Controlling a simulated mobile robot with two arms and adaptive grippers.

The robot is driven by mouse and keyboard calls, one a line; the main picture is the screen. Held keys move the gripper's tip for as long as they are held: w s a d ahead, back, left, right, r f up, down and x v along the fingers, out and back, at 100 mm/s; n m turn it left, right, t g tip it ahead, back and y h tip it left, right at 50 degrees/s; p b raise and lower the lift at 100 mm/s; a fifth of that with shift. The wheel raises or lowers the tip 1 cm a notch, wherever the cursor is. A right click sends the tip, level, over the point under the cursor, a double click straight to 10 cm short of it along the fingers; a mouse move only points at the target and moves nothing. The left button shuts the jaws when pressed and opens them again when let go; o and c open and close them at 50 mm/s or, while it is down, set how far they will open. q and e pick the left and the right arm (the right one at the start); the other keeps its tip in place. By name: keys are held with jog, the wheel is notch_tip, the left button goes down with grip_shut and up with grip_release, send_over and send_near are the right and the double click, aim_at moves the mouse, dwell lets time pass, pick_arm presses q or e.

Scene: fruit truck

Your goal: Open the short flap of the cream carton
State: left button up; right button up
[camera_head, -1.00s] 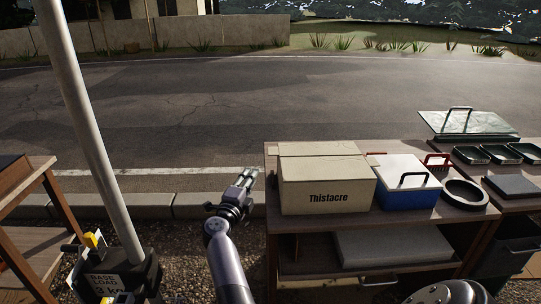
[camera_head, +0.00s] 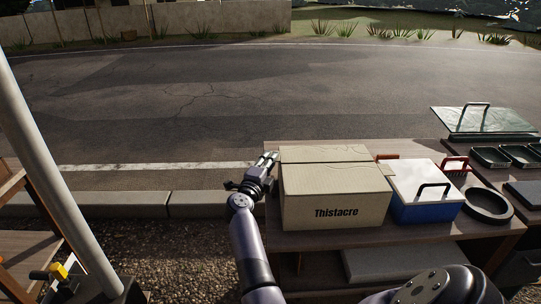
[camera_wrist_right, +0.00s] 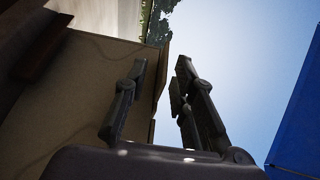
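The cream carton (camera_head: 336,208), marked "Thistacre", stands on the wooden table with its top (camera_head: 325,155) lying flat and a seam running across it. My right gripper (camera_head: 267,159) is at the carton's left side, near its upper back left edge. In the right wrist view, the gripper's two fingers (camera_wrist_right: 162,72) are apart. The carton (camera_wrist_right: 75,85) fills the left of that view, and its edge shows in the gap behind the fingers. I cannot tell whether either finger touches it. I cannot make out the short flap separately. My left gripper is not in view.
A blue cooler (camera_head: 426,211) with a white lid stands right of the carton. A black ring-shaped dish (camera_head: 488,206) and dark trays (camera_head: 490,157) are farther right. A pale pole (camera_head: 50,170) rises at the left. The space left of the table (camera_head: 300,241) is open over gravel.

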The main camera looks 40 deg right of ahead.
jog(key=shift+w+d, duration=0.15)
jog(key=shift+d, duration=0.25)
jog(key=shift+r, duration=0.1)
grip_shut()
dwell(0.6)
